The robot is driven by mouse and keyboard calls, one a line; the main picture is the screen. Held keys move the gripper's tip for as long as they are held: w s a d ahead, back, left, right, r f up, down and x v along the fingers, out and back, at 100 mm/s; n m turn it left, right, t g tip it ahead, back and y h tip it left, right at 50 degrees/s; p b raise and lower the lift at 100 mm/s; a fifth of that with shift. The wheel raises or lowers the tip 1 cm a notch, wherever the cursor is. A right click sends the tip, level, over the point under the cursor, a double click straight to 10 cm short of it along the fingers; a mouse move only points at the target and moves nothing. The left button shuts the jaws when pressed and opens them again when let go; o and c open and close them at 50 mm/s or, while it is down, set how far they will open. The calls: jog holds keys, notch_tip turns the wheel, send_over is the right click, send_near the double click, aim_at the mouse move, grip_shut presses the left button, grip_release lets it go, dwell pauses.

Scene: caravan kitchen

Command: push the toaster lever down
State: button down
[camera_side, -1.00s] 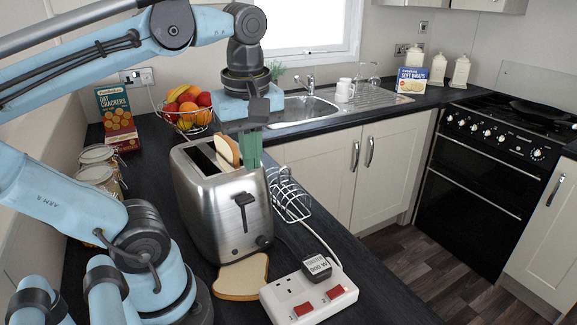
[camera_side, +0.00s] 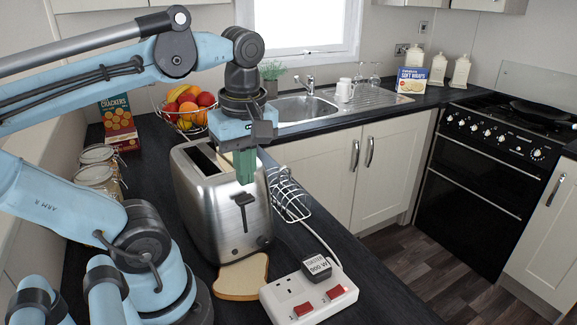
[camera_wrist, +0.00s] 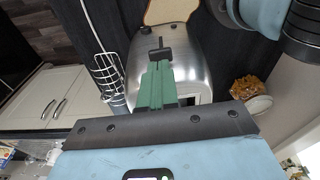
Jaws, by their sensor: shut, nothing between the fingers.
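The silver toaster (camera_side: 206,205) stands upright on the dark worktop. Its black lever (camera_side: 244,200) is on the end face, high in its slot. My gripper (camera_side: 245,181) is shut and empty, its green fingers pointing down just above the lever at the toaster's end. In the wrist view the green fingertips (camera_wrist: 159,64) lie close to the black lever (camera_wrist: 160,52); I cannot tell whether they touch. Another bread slice (camera_side: 241,279) lies on the worktop before the toaster.
A wire toast rack (camera_side: 289,195) stands right of the toaster. A white socket block (camera_side: 309,296) with a black plug (camera_side: 318,267) lies in front. Jars (camera_side: 99,177), a cracker box (camera_side: 118,122) and a fruit bowl (camera_side: 186,127) stand behind and left.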

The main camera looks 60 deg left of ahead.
jog(key=shift+a+f, duration=0.15)
jog(key=shift+f, duration=1.35)
jog(key=d+f, duration=0.3)
jog(key=f, duration=0.3)
jog(key=shift+w+r, duration=0.1)
notch_tip(320, 180, up, 12)
send_over(246, 198)
jog(key=d, duration=0.5)
jog(key=shift+w+a, duration=0.15)
